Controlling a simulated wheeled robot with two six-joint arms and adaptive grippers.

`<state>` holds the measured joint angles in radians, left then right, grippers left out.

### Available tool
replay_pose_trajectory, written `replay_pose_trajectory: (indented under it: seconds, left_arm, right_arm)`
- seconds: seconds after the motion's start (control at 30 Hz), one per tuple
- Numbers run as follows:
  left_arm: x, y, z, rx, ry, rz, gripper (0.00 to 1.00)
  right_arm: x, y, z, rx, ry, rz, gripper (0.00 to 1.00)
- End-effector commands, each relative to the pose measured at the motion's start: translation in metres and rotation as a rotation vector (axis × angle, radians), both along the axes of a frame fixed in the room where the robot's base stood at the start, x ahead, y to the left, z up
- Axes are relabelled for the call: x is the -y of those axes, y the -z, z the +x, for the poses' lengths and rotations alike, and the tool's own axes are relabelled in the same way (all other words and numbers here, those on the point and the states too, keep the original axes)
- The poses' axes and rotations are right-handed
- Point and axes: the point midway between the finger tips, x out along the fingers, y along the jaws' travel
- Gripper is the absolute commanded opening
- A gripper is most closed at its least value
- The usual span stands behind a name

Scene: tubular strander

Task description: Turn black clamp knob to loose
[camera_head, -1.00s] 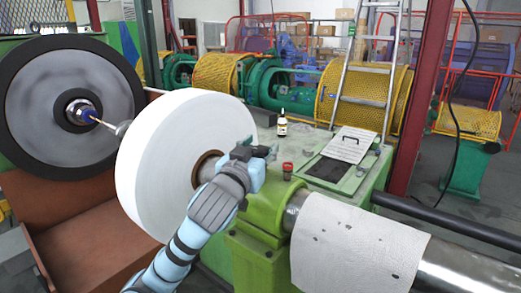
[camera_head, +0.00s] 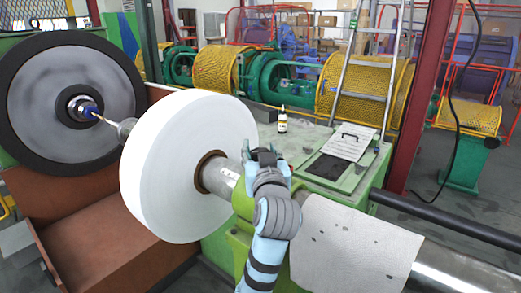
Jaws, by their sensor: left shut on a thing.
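My left gripper (camera_head: 262,157) is above the green bearing housing (camera_head: 242,203), at the end of the blue and grey arm that rises from the bottom. Its fingers are dark and close together, shut on the black clamp knob. Fingers and wrist hide the knob almost wholly, so its turn position cannot be told. The housing holds a steel shaft (camera_head: 221,180). A big white reel (camera_head: 155,170) sits on this shaft left of the gripper, apart from it. My right gripper is not in view.
A white paper sheet (camera_head: 345,245) lies over the roller at the lower right. A ladder (camera_head: 368,65) stands behind. A black bar (camera_head: 450,222) runs at right.

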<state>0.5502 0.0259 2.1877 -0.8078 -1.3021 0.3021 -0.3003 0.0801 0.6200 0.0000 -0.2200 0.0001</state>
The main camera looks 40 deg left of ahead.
Motion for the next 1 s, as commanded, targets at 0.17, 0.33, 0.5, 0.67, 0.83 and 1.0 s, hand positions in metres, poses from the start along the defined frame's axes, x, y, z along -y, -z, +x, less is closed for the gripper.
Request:
replay_pose_trajectory:
  seconds: [0.17,0.33,0.5,0.67,0.83,1.0]
  left_arm:
    - [0.0001,0.0003,0.0004,0.001,-0.063,0.000,0.15]
    - [0.0000,-0.0001,0.0003,0.003,-0.088,0.000,0.15]
    - [-0.0004,-0.0003,0.0001,0.004,-0.093,0.001,0.15]
    - [-0.0004,-0.0004,0.0001,0.004,-0.092,0.001,0.15]
    - [-0.0004,-0.0004,0.0000,0.004,-0.092,0.001,0.64]
    - [-0.0005,-0.0003,-0.0001,0.004,-0.092,0.001,0.64]
  right_arm:
    - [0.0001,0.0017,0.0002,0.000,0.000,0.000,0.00]
    - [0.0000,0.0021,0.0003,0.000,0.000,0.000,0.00]
    - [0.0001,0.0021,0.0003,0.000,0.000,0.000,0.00]
    - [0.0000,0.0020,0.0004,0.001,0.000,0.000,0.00]
    - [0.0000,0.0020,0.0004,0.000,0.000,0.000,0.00]
    - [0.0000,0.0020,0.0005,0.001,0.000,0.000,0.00]
